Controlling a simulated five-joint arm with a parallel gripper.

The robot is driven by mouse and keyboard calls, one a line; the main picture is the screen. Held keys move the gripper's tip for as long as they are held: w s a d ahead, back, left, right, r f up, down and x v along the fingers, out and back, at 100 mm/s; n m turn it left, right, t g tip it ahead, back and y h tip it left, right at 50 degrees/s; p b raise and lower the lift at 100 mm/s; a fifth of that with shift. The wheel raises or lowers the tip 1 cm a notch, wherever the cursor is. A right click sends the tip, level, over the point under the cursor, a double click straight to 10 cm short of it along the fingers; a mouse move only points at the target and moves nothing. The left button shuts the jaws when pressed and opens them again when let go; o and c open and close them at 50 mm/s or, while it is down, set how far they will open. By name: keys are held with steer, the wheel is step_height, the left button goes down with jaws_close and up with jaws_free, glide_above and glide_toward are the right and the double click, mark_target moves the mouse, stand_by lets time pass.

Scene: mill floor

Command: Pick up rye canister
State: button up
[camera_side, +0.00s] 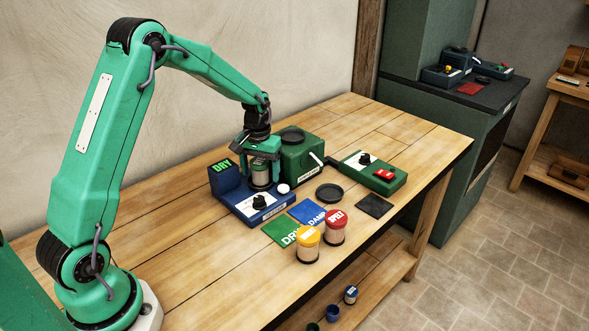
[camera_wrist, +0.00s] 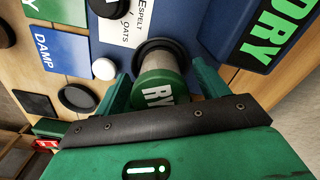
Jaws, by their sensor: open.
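The rye canister (camera_side: 260,178) has a green lid and stands upright on the blue device (camera_side: 244,204) with the green "DRY" sign. In the wrist view its lid (camera_wrist: 165,88) shows part of its lettering, "RY". My gripper (camera_side: 261,160) is over the canister from above, open, with one finger on each side. In the wrist view, the fingers (camera_wrist: 160,84) flank the lid; I cannot tell whether either touches it.
A yellow-lidded canister (camera_side: 307,246) and a red-lidded spelt canister (camera_side: 335,229) stand near the front edge. A green box (camera_side: 302,156) is close behind my gripper. A flat green device (camera_side: 371,173) sits further right. The left tabletop is clear.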

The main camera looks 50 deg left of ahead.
mark_target(261, 163)
steer(key=c, duration=1.3)
steer(key=shift+r, duration=0.15)
steer(key=shift+r, duration=0.6)
steer(key=r, duration=0.3)
steer(key=shift+d+r, duration=0.1)
steer(key=shift+d, duration=0.3)
steer(key=s+d+r, duration=0.1)
steer(key=d+r, duration=0.1)
steer(key=d, duration=0.1)
steer(key=s+d+r, duration=0.1)
steer(key=d+r, duration=0.1)
steer(key=d, duration=0.2)
steer(key=s+d+r, duration=0.1)
steer(key=d+r, duration=0.1)
steer(key=d, duration=0.1)
steer(key=shift+d+r, duration=0.2)
steer(key=shift+d, duration=0.05)
